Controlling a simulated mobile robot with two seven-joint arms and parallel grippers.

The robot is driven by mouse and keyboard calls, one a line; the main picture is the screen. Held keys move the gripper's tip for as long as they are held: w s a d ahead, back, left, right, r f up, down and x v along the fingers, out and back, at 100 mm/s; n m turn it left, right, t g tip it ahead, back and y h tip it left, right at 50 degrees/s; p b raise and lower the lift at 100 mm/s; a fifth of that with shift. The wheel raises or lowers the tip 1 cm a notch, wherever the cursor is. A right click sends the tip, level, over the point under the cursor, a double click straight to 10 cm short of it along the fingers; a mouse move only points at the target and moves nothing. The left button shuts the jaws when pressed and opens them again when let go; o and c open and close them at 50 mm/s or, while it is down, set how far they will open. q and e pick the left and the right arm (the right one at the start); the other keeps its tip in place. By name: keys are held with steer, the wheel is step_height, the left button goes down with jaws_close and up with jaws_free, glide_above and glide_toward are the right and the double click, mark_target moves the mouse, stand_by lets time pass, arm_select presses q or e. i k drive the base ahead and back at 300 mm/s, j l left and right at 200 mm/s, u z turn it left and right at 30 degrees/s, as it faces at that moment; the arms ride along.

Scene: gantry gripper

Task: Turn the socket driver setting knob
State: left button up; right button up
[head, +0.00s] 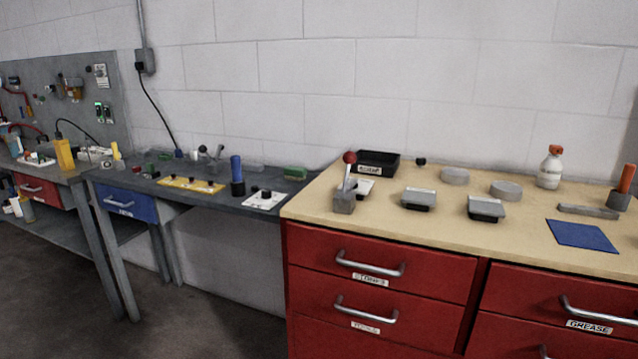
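A white panel (262,202) with small dark knobs lies on the dark grey bench, left of the red cabinet. A yellow panel (188,184) with several small dark knobs lies further left on the same bench. A blue-handled tool (237,170) stands upright in a dark holder between the two panels. A small black knob-like piece (421,161) sits at the back of the wooden top. The labels are too small to read, so I cannot tell which knob is the socket driver setting. Neither of my grippers is in view.
A red drawer cabinet with a wooden top (390,229) fills the right. On it are a red-ball lever (349,160), a black tray (378,163), a white bottle (550,168) and a blue mat (582,236). Open floor (60,290) shows at the lower left.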

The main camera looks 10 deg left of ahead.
mark_target(266, 193)
steer(key=i+j+z, duration=0.2)
steer(key=j+z, duration=0.2)
steer(key=j, duration=0.15)
steer(key=i+j+z, duration=0.2)
steer(key=j+z, duration=0.3)
steer(key=j, duration=0.7)
steer(key=i+j, duration=0.1)
steer(key=j, duration=0.55)
steer(key=i+j, duration=0.1)
steer(key=j, duration=0.5)
steer(key=i+j+z, duration=0.1)
steer(key=j, duration=0.55)
